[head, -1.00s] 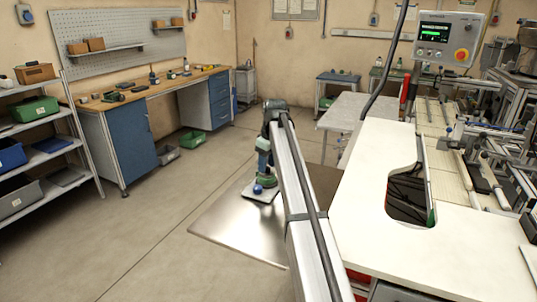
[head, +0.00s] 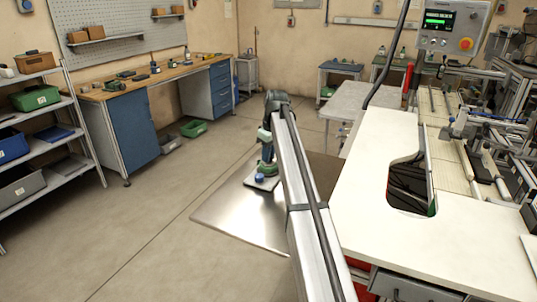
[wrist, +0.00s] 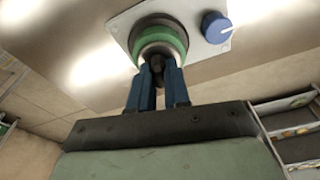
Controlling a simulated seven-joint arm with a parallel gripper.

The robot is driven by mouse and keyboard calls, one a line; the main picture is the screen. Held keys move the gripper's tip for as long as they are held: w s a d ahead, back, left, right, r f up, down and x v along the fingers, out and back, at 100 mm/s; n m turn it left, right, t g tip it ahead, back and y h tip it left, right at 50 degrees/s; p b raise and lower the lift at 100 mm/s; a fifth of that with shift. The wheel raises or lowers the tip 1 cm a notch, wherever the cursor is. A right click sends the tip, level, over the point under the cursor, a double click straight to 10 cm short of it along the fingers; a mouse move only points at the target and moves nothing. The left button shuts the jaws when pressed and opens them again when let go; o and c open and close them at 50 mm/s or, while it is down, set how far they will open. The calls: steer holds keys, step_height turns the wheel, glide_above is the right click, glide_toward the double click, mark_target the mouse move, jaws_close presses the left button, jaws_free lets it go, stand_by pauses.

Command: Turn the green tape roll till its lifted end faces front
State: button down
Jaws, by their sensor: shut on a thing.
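The green tape roll (wrist: 178,42) sits on a pale plate (wrist: 203,28) at the top of the wrist view. It has a dark centre. My gripper (wrist: 158,72) has its blue fingers close together at the roll's near side, shut on the roll; a small dark part shows between the tips. Which way the lifted end faces is not clear, as the fingers cover that side. In the head view the roll (head: 267,167) shows small under my arm, on the plate.
A blue knob (wrist: 215,26) with a white mark stands on the plate beside the roll. The plate lies on a shiny metal sheet (head: 235,218). A white table (head: 365,200) with a cut-out stands to the right. Open floor lies to the left.

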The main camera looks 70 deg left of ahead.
mark_target(274, 162)
stand_by(0.3)
steer(key=shift+n+h, duration=0.3)
steer(key=shift+n, duration=1.8)
steer(key=c, duration=1)
jaws_free()
steer(key=r, duration=0.4)
steer(key=w+d+r, duration=0.1)
steer(key=r, duration=0.8)
steer(key=shift+w+d+r, duration=0.15)
steer(key=shift+w+r, duration=0.15)
